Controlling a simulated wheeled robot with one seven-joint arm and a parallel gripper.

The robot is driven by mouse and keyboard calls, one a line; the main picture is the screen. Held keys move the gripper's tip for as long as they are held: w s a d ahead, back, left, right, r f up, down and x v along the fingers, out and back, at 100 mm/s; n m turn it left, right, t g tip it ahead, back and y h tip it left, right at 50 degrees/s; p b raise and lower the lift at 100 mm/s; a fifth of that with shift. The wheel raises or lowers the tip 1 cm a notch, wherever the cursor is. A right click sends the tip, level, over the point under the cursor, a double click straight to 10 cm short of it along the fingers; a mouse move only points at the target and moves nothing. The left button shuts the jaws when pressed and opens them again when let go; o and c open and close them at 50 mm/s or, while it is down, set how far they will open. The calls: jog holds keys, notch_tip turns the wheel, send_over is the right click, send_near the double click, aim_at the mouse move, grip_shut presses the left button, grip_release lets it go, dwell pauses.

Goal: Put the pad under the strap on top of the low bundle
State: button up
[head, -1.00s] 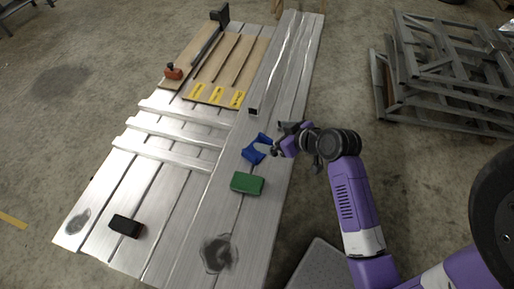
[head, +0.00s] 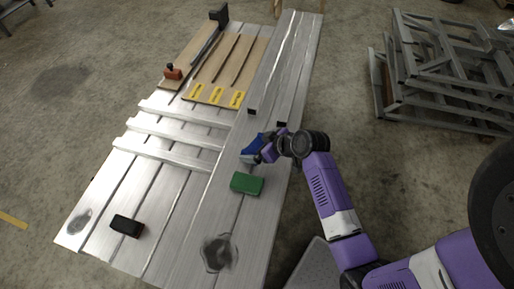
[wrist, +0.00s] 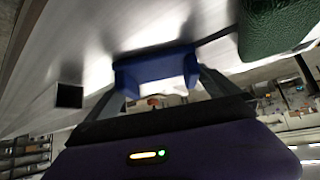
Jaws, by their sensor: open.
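A blue pad-like piece (head: 250,149) lies on the long aluminium planks (head: 225,190). My gripper (head: 264,152) is at its right side in the head view and hides part of it. In the wrist view the blue piece (wrist: 155,70) shows between the two open fingers (wrist: 160,85); I cannot tell whether they touch it. A small dark square (head: 252,112) sits on the planks' left edge, and another (head: 281,125) near their right edge. I cannot make out a strap clearly.
A green block (head: 247,183) lies close in front of the blue piece. A black block (head: 126,226) is at the front left. Crosswise slats (head: 170,147), a wooden board (head: 215,75) with yellow labels and an orange-red tool (head: 173,72) are farther left. Grey metal frames (head: 440,75) stand at right.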

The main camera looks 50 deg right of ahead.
jog(key=c, duration=1.3)
